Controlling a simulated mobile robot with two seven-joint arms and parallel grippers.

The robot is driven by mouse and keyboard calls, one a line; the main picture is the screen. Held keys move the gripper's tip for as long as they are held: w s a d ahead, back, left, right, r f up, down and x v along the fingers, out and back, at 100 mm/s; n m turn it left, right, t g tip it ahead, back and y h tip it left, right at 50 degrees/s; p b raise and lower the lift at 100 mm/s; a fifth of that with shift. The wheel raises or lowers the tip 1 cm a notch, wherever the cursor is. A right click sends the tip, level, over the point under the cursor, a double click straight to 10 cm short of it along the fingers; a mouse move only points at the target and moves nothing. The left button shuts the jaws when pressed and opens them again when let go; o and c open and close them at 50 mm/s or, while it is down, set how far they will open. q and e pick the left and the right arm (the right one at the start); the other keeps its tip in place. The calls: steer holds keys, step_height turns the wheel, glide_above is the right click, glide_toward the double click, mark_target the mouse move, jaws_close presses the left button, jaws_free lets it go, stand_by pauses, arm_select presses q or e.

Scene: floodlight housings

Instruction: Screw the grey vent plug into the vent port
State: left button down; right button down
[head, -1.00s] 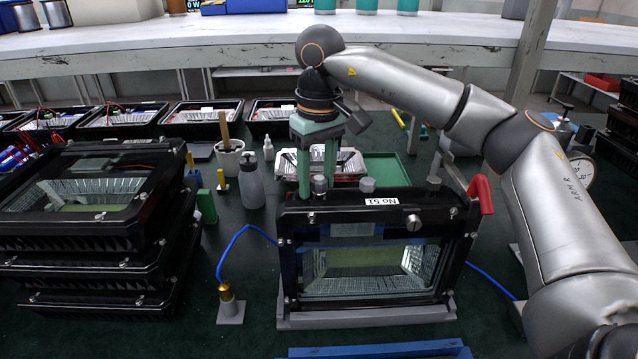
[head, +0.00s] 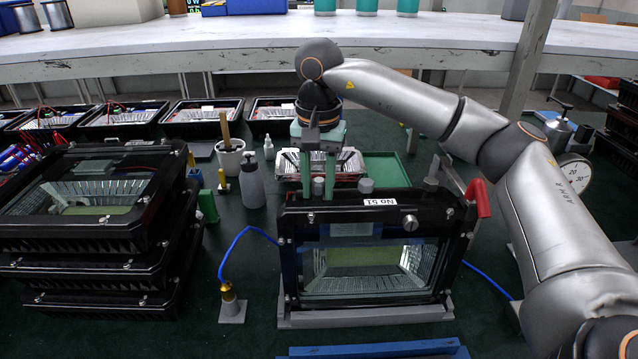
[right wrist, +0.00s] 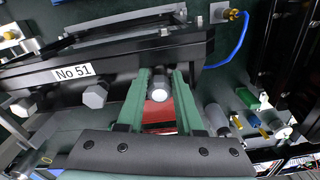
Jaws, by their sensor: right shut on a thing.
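The black floodlight housing (head: 345,212) labelled No 51 stands upright on a grey stand, its glass window facing me. The grey vent plug (right wrist: 158,88) is between the green fingers of my right gripper (right wrist: 160,84), shut on it. In the head view the right gripper (head: 324,190) points straight down at the housing's top edge, left of its middle, and the plug (head: 318,186) shows at its fingertips. The vent port is hidden below the plug, so I cannot tell how deep the plug sits. My left gripper is not in view.
Another grey fitting (head: 366,185) is on the housing top to the right. A red handle (head: 480,197) is on the right side. Stacked housings (head: 95,205) stand left. A grey bottle (head: 252,182), a white cup (head: 229,158) and a green tray (head: 388,168) lie behind.

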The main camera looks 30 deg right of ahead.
mark_target(320, 183)
steer(key=m, duration=0.4)
steer(key=f+m+p, duration=0.1)
steer(key=m, duration=0.2)
steer(key=shift+d, duration=0.25)
steer(key=shift+c, duration=2)
jaws_free()
steer(key=shift+a+f, duration=0.15)
steer(key=shift+r+p, duration=0.55)
steer(key=shift+r, duration=0.1)
step_height(320, 183, up, 6)
steer(key=p, duration=0.5)
steer(key=shift+w+r, duration=0.1)
steer(key=shift+r, duration=0.1)
steer(key=shift+f, duration=0.1)
